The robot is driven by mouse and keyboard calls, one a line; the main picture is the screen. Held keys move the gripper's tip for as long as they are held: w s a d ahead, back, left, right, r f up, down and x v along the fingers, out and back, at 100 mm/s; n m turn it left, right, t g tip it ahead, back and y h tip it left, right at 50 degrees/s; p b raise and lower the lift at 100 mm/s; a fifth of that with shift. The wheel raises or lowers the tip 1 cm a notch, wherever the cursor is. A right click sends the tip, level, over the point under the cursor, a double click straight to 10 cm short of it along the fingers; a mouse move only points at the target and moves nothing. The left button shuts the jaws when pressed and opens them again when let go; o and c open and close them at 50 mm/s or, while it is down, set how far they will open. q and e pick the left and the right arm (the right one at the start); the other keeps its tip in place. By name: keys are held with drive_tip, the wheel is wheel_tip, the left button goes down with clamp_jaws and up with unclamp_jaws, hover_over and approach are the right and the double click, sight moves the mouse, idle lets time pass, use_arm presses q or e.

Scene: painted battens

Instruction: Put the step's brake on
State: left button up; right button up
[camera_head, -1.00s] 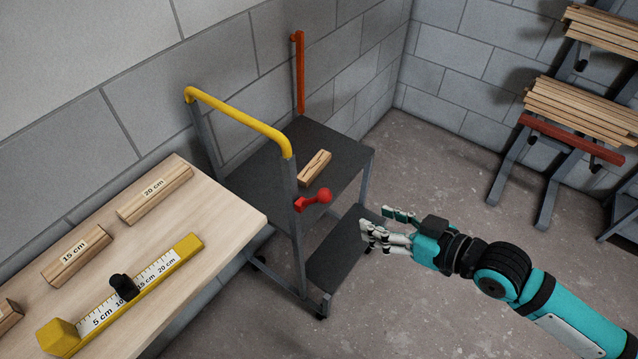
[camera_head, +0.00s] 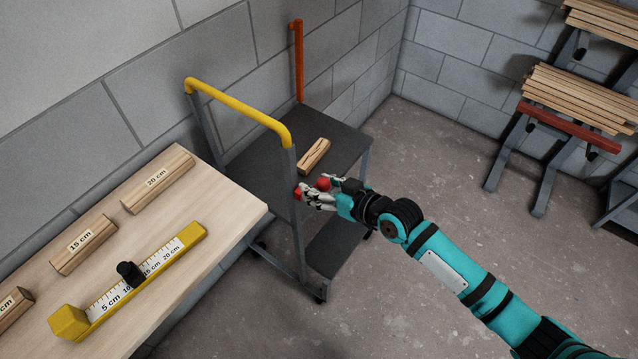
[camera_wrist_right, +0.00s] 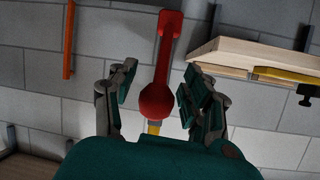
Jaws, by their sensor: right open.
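The step (camera_head: 345,139) is a dark platform with a lower tread (camera_head: 335,246), grey legs and a yellow handrail (camera_head: 236,108). Its brake is a red lever with a ball knob (camera_head: 323,184) on the near post. My right gripper (camera_head: 322,195) is at the lever, its fingers partly hiding it. In the right wrist view the red lever (camera_wrist_right: 160,92) stands between the two open fingers of my right gripper (camera_wrist_right: 160,95), with gaps on both sides. My left gripper is in neither view.
A wooden bench (camera_head: 226,210) at left carries labelled wood blocks and a yellow measuring gauge (camera_head: 140,283). A wood piece (camera_head: 314,155) lies on the step's platform. Racks of battens (camera_head: 575,97) stand at right. The floor (camera_head: 440,140) between is clear.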

drive_tip(key=shift+w+a, duration=0.1)
drive_tip(key=shift+a, duration=0.05)
clamp_jaws()
idle(0.4)
